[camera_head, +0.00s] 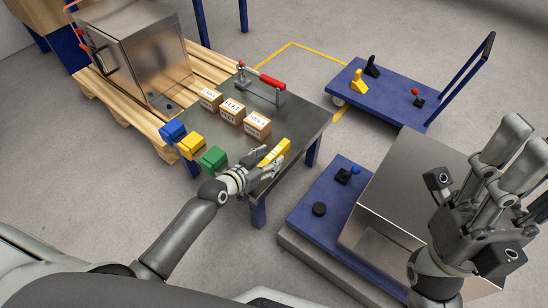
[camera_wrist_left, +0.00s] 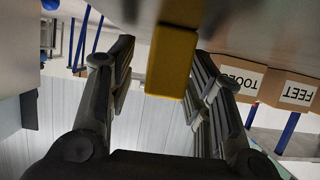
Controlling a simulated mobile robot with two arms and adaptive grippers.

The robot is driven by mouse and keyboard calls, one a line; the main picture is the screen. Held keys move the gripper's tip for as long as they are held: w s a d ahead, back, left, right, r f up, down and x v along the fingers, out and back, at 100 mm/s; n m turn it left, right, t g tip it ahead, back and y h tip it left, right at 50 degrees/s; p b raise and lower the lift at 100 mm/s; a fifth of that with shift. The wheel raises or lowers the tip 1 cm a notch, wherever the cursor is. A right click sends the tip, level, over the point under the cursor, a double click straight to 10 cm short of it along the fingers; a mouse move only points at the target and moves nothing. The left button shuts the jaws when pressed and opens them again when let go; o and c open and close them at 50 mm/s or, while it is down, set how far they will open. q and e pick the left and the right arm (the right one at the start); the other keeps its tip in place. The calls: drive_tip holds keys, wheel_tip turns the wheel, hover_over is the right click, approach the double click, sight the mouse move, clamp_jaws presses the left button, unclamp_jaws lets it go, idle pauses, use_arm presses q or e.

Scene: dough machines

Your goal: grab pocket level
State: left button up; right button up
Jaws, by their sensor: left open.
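The pocket level, a yellow bar (camera_head: 275,152), lies near the right front edge of the dark metal table (camera_head: 205,125). My left gripper (camera_head: 263,172) is open at that edge, close to the near end of the level. In the left wrist view, the level (camera_wrist_left: 172,62) shows between the two spread fingers of my left gripper (camera_wrist_left: 160,100); contact cannot be told. My right gripper (camera_head: 512,150) is raised at the right, its fingers pointing up, away from the table; I see nothing held in it.
Blue (camera_head: 173,132), yellow (camera_head: 191,146) and green (camera_head: 213,159) bins stand on the table's left side. Three labelled boxes (camera_head: 232,111) and a red-handled clamp (camera_head: 262,86) stand behind the level. A blue cart (camera_head: 395,95) and a steel machine (camera_head: 405,190) are to the right.

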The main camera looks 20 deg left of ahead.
use_arm(q)
clamp_jaws()
drive_tip(key=shift+r, duration=0.15)
